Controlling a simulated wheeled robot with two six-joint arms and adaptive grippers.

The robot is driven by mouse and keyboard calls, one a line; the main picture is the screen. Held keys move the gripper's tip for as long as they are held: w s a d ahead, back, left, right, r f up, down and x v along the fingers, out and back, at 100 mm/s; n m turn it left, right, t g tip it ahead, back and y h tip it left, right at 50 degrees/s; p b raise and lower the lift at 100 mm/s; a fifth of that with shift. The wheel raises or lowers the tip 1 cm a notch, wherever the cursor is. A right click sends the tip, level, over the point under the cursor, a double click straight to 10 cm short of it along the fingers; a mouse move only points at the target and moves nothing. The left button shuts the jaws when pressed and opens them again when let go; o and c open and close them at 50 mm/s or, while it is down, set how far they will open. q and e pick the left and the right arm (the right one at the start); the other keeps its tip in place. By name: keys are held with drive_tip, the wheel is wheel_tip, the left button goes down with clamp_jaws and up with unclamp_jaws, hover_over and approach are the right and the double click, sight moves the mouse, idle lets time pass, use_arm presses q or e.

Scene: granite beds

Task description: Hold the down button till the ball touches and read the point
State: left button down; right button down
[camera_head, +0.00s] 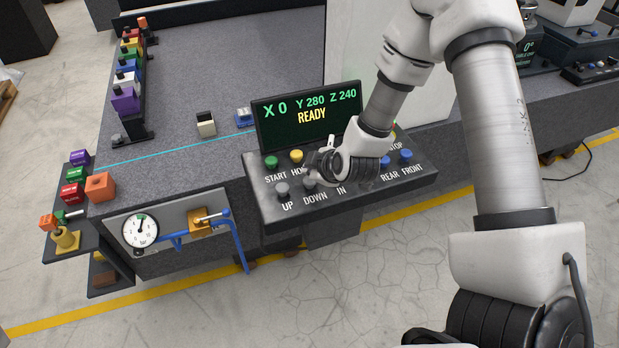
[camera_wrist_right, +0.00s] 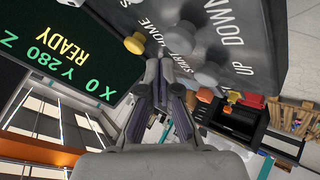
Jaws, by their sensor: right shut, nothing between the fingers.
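The control panel (camera_head: 262,205) has a tilted black screen (camera_head: 305,100) reading X 0 Y 280 Z 240 in green and READY in yellow. The grey down button (camera_head: 309,184) sits above its DOWN label, beside the grey up button (camera_head: 282,189); it also shows in the right wrist view (camera_wrist_right: 180,38). My right gripper (camera_head: 322,170) is shut and empty, low over the panel near the down button. In the right wrist view its fingertips (camera_wrist_right: 165,62) lie beside the buttons; I cannot tell whether they touch one. No probe ball is visible. My left gripper is out of view.
A green start button (camera_head: 271,162) and a yellow home button (camera_head: 296,156) sit close by. Blue rear and front buttons (camera_head: 406,155) lie to the right. My right arm covers part of the panel.

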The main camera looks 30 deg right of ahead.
sight(310, 181)
drive_tip(key=shift+f, duration=0.15)
idle(0.3)
drive_tip(key=shift+f, duration=0.3)
drive_tip(key=shift+f+b, duration=0.45)
drive_tip(key=shift+f, duration=0.1)
idle(6.6)
